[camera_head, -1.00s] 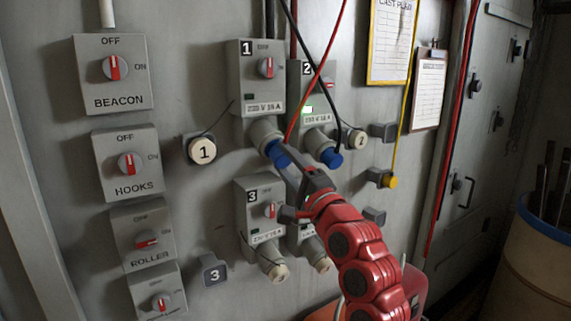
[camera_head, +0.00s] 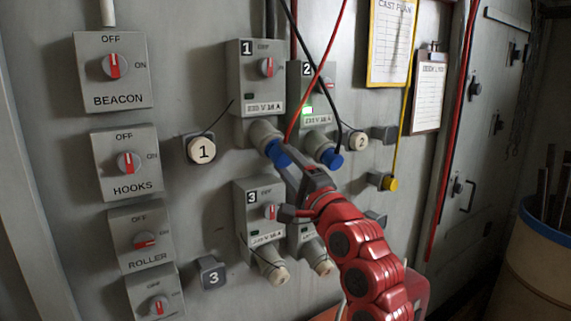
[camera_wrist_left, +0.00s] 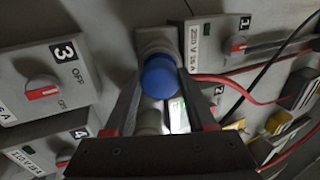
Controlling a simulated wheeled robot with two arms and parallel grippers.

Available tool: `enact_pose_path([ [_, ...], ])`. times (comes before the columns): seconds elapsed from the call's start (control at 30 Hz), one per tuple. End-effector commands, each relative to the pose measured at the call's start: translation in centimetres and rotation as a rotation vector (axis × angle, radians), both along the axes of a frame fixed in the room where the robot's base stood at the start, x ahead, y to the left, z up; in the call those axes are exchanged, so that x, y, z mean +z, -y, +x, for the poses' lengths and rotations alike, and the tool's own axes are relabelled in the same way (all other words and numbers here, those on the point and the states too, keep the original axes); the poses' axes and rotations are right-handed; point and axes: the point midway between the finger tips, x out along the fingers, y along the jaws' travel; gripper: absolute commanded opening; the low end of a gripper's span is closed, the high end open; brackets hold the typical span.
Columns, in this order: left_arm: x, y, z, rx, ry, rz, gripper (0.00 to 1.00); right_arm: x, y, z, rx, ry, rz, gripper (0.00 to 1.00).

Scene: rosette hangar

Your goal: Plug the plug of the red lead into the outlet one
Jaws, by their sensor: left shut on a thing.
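Outlet one (camera_head: 262,136) is the grey angled socket below the box (camera_head: 256,85) marked 1. The blue plug (camera_head: 279,154) of the red lead (camera_head: 318,77) is at its mouth, in line with it; how deep it sits I cannot tell. My left gripper (camera_head: 288,166) is shut on this plug from below. In the left wrist view the round blue plug end (camera_wrist_left: 160,77) lies between the fingers, in front of the grey socket (camera_wrist_left: 157,43). The small window on box 1 is dark. My right gripper is out of view.
Close on the right, another blue plug (camera_head: 332,158) on a black lead sits at outlet two (camera_head: 317,141), whose box has a lit green window. Boxes 3 (camera_head: 260,208) and 4 with capped outlets are below. A yellow plug (camera_head: 389,182) hangs farther right.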

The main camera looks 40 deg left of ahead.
Motion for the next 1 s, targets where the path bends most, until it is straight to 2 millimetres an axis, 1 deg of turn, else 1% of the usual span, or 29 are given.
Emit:
enact_pose_path([
  [0.47, 0.32, -0.76, 0.33, 0.000, 0.001, 0.000, 0.00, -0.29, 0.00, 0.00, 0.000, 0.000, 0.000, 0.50],
  [0.5, 0.35, -0.80, 0.35, 0.000, 0.001, 0.000, 0.57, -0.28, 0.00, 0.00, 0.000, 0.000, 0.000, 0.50],
  [0.57, 0.35, -0.77, 0.35, 0.000, 0.001, 0.000, 0.68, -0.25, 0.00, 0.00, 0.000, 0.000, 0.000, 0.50],
  [0.6, 0.35, -0.77, 0.35, 0.000, 0.001, 0.000, 0.76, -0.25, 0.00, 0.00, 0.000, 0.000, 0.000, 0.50],
  [0.7, 0.34, -0.77, 0.35, 0.000, 0.001, 0.000, 0.91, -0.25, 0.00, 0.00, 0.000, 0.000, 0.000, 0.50],
  [1.0, 0.22, -0.64, 0.32, -0.001, 0.001, 0.000, 0.91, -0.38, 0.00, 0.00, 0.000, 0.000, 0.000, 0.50],
])
